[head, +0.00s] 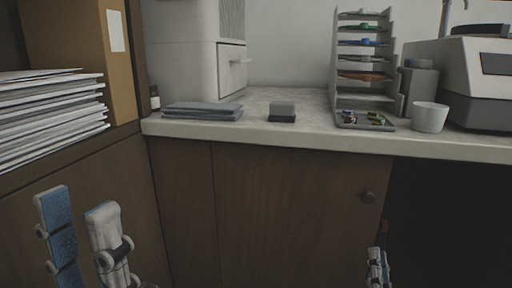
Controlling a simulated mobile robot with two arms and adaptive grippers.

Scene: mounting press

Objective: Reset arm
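My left gripper (77,202) is at the lower left, in front of the wooden cabinet and below the stack of papers. Its two fingers stand apart with nothing between them, and a blue pad shows on one. My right gripper (377,262) shows only as a small tip at the bottom edge, right of centre, in front of the cabinet door and below the counter. It is seen nearly edge-on, so its opening is hidden. Neither gripper touches anything that I can see.
The counter (300,130) holds folded grey cloths (203,111), a small dark block (282,113), a tray of small parts (364,121), a white cup (429,117), a tiered rack (362,60) and a grey machine (470,80). Papers (50,110) lie at left.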

